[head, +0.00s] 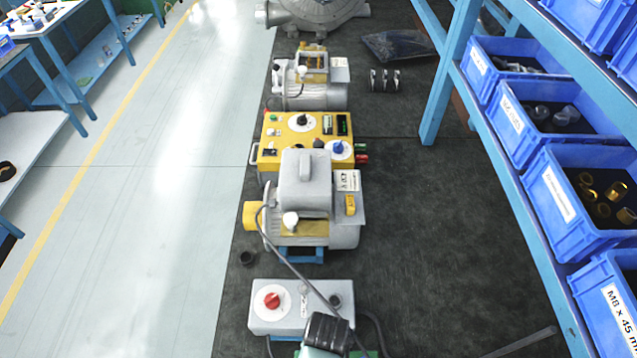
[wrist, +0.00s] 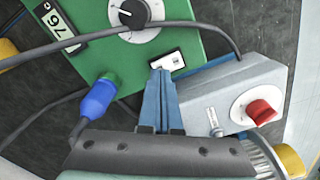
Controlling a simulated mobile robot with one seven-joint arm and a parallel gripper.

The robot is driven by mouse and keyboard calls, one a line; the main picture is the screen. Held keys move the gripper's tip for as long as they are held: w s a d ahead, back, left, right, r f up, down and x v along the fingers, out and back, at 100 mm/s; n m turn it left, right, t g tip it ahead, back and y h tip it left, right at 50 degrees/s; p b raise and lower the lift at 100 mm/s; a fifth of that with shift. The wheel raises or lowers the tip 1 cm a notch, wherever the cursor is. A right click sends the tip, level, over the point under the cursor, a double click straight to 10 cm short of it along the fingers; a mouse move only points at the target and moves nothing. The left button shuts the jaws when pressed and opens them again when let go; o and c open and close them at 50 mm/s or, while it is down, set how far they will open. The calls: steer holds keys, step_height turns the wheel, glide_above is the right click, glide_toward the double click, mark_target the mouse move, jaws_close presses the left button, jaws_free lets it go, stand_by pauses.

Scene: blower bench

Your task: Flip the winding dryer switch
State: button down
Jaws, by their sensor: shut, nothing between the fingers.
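A green box (wrist: 186,48) fills the upper middle of the wrist view. It carries a white dial with a black knob (wrist: 131,12), a display (wrist: 62,24) and a small black-and-white switch (wrist: 167,61) near its edge. I see no name on it, so I cannot confirm it is the winding dryer. My gripper (wrist: 160,72) is shut and empty, its blue fingertips right beside the switch and overlapping its lower edge in the picture. I cannot tell whether they touch it or which way the switch is set. In the head view, the switch is hidden.
A grey box with a red knob (wrist: 262,105) stands beside the green box; it also shows in the head view (head: 256,318). A blue plug (wrist: 97,102) and cables lie close by. Behind are a grey motor (head: 345,228) and a yellow box (head: 268,160). Blue bins (head: 570,205) line the right.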

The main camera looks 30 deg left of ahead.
steer(key=shift+f+b, duration=0.55)
steer(key=shift+f, duration=0.35)
steer(key=shift+r, duration=0.1)
step_height(320, 180, up, 7)
steer(key=p, duration=0.7)
steer(key=shift+p, duration=0.3)
stand_by(0.5)
